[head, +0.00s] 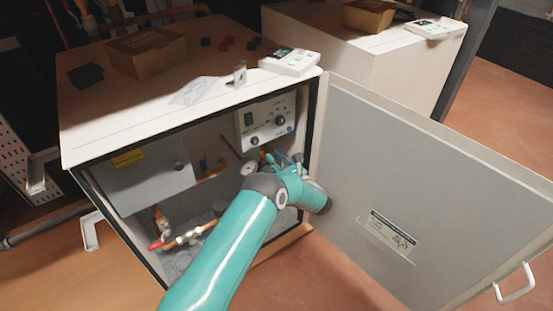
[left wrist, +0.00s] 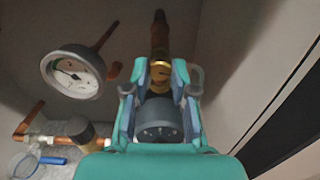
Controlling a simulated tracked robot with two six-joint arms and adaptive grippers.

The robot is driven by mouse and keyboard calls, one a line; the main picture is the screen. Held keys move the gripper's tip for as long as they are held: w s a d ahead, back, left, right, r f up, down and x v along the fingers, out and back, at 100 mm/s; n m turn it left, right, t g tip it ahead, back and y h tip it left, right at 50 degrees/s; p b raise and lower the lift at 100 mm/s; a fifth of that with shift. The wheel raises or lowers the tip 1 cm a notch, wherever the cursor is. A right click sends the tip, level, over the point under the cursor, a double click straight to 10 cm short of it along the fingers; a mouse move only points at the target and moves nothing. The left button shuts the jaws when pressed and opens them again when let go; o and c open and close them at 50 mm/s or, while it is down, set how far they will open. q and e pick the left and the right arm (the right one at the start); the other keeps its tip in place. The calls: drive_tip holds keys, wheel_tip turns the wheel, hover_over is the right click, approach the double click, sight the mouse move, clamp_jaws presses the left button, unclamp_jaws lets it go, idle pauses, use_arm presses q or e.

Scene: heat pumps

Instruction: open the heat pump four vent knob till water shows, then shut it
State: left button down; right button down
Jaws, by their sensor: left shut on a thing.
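The heat pump (head: 195,105) is a white cabinet with its door open to the right. In the left wrist view a dark grey round knob (left wrist: 158,118) with pale marks sits below a brass fitting (left wrist: 160,74) on a copper pipe. My left gripper (left wrist: 160,92) is shut on this knob, one finger on each side. In the head view my left gripper (head: 288,163) reaches into the cabinet's right side, and the knob is hidden there. I see no water at the fitting. My right gripper is not in view.
A pressure gauge (left wrist: 73,72) sits left of the knob; a control panel (head: 266,121) is above my gripper. A red-handled valve (head: 156,245) is low inside. The open door (head: 420,180) bounds the right side. A cardboard box (head: 146,52) stands on top.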

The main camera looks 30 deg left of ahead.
use_arm(q)
drive_tip(key=n+b, duration=0.2)
drive_tip(key=shift+f+b, duration=0.15)
drive_tip(key=shift+b, duration=0.15)
drive_tip(key=shift+s+f+n+b, duration=0.1)
drive_tip(key=shift+n+b, duration=2.3)
drive_tip(key=shift+n, duration=2.4)
drive_tip(key=shift+s+f+n+b, duration=0.1)
drive_tip(key=shift+n+b, duration=2.25)
drive_tip(key=shift+n, duration=2.45)
